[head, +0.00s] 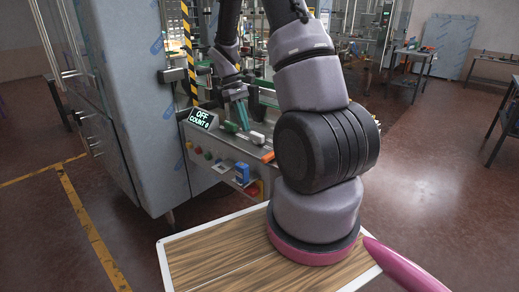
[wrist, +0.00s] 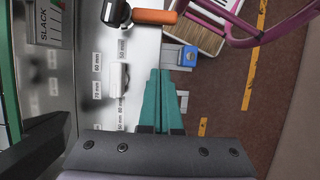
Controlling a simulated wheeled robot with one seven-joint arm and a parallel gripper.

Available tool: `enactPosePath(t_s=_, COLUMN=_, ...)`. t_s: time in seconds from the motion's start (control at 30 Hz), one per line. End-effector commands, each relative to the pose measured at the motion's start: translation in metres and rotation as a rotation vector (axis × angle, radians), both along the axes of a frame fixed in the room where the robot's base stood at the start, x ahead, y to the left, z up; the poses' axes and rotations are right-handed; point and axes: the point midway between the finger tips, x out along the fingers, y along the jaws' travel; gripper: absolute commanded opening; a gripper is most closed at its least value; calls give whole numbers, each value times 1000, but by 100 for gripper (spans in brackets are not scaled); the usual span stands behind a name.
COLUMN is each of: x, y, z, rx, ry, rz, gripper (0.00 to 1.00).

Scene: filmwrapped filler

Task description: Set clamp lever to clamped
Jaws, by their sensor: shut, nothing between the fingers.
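A lever with an orange handle (wrist: 155,17) and a black pivot (wrist: 117,12) is at the top of the wrist view; it appears to be the clamp lever. Its handle points right, out over the panel's edge. The orange handle (head: 267,157) also shows in the head view. A plate marked SLACK (wrist: 46,26) is at the upper left of the wrist view; no "clamped" mark is readable. My gripper (wrist: 160,72) has its teal fingers together, empty, below the handle in the wrist view and apart from it. The gripper (head: 245,128) also shows above the machine's bench.
A white block (wrist: 119,80) sits by millimetre labels, left of my fingers. A blue device (head: 242,173) is on the machine's front. A display (head: 201,118) reads OFF, COUNT 0. A tall wrapped cabinet (head: 130,100) stands left. The floor at right is open.

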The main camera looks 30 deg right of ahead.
Motion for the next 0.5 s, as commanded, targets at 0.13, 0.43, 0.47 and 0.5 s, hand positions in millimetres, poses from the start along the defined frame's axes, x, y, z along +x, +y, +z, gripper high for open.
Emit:
enactPosePath(t_s=0.13, x=-12, y=-4, z=-29, rx=0, ry=5, rz=0, gripper=0)
enactPosePath(t_s=0.43, x=-39, y=-14, z=-74, rx=0, ry=1, rz=-2, gripper=0)
enactPosePath(t_s=0.47, x=-44, y=-16, z=-74, rx=0, ry=0, rz=-2, gripper=0)
enactPosePath(t_s=0.5, x=-49, y=-18, z=-74, rx=0, ry=1, rz=-2, gripper=0)
